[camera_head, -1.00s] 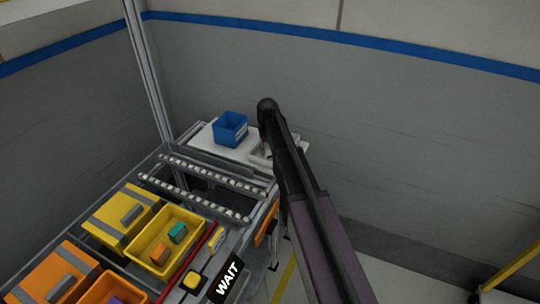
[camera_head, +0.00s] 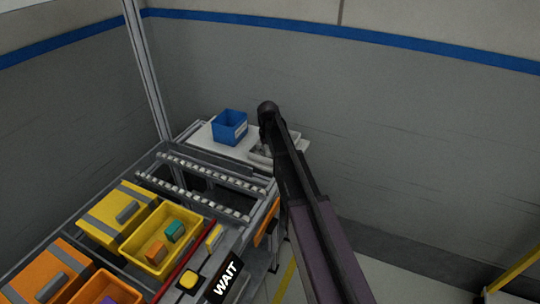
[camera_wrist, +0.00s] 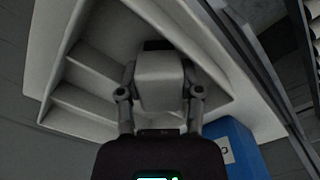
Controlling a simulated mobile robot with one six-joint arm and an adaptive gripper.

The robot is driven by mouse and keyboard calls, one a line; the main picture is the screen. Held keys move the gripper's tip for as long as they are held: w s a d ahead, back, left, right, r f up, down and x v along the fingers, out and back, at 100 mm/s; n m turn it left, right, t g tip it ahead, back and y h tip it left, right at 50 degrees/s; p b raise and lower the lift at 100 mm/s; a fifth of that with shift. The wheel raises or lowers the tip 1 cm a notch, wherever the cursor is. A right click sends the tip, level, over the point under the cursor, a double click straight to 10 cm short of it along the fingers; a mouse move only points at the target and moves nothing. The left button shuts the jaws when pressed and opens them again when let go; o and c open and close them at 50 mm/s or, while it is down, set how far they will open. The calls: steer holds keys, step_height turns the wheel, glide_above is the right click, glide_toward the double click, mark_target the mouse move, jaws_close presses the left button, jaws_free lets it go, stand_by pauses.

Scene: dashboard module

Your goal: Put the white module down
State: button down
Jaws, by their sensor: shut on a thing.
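The white module (camera_wrist: 160,80) is a small pale block in the middle of the wrist view. My gripper (camera_wrist: 160,94) is shut on it, one finger on each side. Behind the module is a white tray (camera_wrist: 58,62) with raised walls and step-like dividers; a dark patch shows just past the module's far end. I cannot tell whether the module touches the tray. In the head view the white tray (camera_head: 293,153) lies on the white tabletop at the back, partly behind my arm. My gripper and the module are mostly hidden there.
A blue bin (camera_head: 230,127) stands left of the tray, close by; it also shows in the wrist view (camera_wrist: 238,146). Roller rails (camera_head: 205,187) run in front. A yellow bin (camera_head: 148,262) with an orange and a teal block is nearer. A grey wall stands behind.

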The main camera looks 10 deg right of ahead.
mark_target(268, 149)
steer(key=shift+f, duration=0.15)
steer(key=c, duration=0.5)
jaws_free()
steer(key=shift+c, duration=0.2)
steer(key=shift+r, duration=0.2)
step_height(268, 149, up, 12)
steer(key=p, duration=1.2)
steer(key=shift+s, duration=0.1)
